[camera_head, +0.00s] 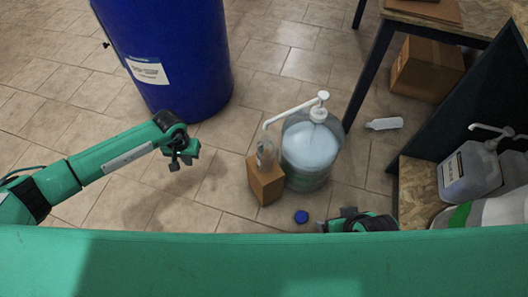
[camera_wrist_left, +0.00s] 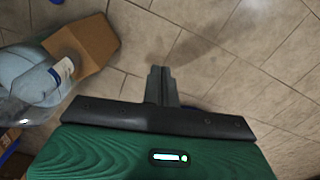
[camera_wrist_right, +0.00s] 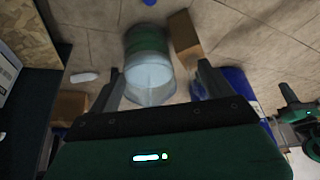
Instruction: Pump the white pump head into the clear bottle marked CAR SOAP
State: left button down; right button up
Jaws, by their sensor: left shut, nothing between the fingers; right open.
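The white pump head (camera_head: 319,114) tops a large clear drum (camera_head: 309,155) of pale blue liquid on the floor. Its spout reaches left over a small clear bottle (camera_head: 265,154) standing on a cardboard box (camera_head: 266,182); the bottle's marking is unreadable here. My left gripper (camera_head: 180,164) is shut and empty, left of the box and apart from it. In the left wrist view its fingers (camera_wrist_left: 160,75) are together over bare floor. My right gripper (camera_head: 340,218) is low in front of the drum, partly hidden. In the right wrist view its open fingers (camera_wrist_right: 160,75) frame the drum (camera_wrist_right: 149,70) without visible contact.
A blue cap (camera_head: 301,217) lies on the floor before the drum. A tall blue barrel (camera_head: 170,55) stands back left. A white bottle (camera_head: 384,123) lies to the right, near a carton (camera_head: 427,68) and table leg. A shelf with a pump jug (camera_head: 470,171) is at right.

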pick_arm(q)
notch_tip(320, 180, up, 12)
jog(key=p, duration=0.6)
jog(key=shift+r+p, duration=0.25)
jog(key=shift+p, duration=0.05)
pick_arm(e)
notch_tip(320, 180, down, 8)
jog(key=d+g, duration=0.1)
jog(key=g, duration=0.1)
jog(key=shift+s+r+h, duration=0.15)
jog(key=shift+s+h, duration=0.15)
jog(key=shift+s, duration=0.05)
